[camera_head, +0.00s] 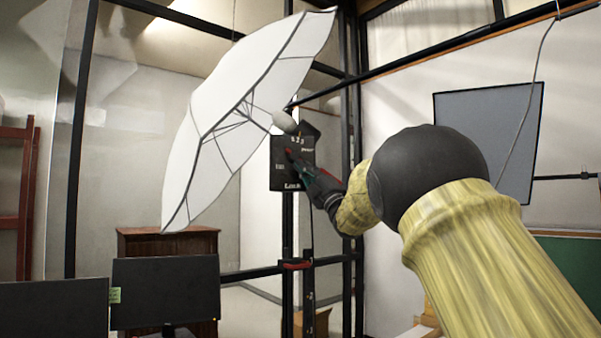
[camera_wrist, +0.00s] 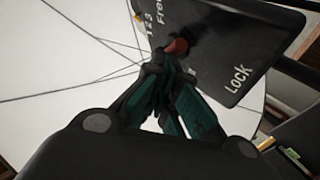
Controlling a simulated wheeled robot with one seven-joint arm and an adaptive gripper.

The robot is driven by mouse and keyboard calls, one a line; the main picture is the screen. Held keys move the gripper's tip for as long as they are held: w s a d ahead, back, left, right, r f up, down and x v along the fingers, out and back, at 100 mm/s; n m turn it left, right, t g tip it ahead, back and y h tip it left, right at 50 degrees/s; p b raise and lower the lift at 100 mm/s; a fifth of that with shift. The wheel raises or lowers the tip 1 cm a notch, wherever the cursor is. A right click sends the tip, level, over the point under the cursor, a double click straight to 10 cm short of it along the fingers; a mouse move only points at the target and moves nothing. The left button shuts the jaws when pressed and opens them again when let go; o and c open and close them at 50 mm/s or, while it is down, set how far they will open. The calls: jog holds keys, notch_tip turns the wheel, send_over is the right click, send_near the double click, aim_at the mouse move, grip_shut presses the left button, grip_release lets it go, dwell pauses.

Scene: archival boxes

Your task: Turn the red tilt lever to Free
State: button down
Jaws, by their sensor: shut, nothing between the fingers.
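A black panel (camera_head: 282,176) on the lamp stand carries white lettering; in the wrist view the panel (camera_wrist: 225,45) reads "1 2 3", "Free" and "Lock". The rounded end of the red tilt lever (camera_wrist: 177,47) shows on the panel, close to "Free" and farther from "Lock". In the head view a small red spot of the lever (camera_head: 289,153) shows at my fingertips. My gripper (camera_head: 297,163) is shut and empty, its dark green fingers (camera_wrist: 158,68) just by the lever's end. I cannot tell whether they touch. The rest of the lever is hidden.
A white umbrella (camera_head: 225,105) spreads left of the panel. A red clamp handle (camera_head: 297,265) sits lower on the black stand. Monitors (camera_head: 165,290) and a wooden cabinet (camera_head: 165,243) stand at lower left. A grey panel (camera_head: 490,125) stands at right.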

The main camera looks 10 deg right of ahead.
jog(key=shift+d+n+g, duration=0.15)
jog(key=shift+n+g, duration=0.15)
jog(key=shift+n, duration=0.2)
jog(key=shift+w+d+r+n+g+y, duration=0.1)
jog(key=shift+d+n+g+y, duration=0.1)
jog(key=shift+n+g+y, duration=0.7)
jog(key=shift+d+r+n+g+b, duration=0.15)
jog(key=shift+r+n+g+b, duration=0.05)
jog(key=shift+n+g, duration=0.6)
jog(key=shift+d+r+n+g+b, duration=0.2)
jog(key=shift+n+g, duration=0.4)
jog(key=shift+n, duration=0.3)
jog(key=shift+f, duration=0.1)
jog(key=s+d+f+b, duration=0.5)
jog(key=s+f+b, duration=0.1)
jog(key=s, duration=0.3)
jog(key=shift+d+f, duration=0.25)
jog(key=shift+f, duration=0.5)
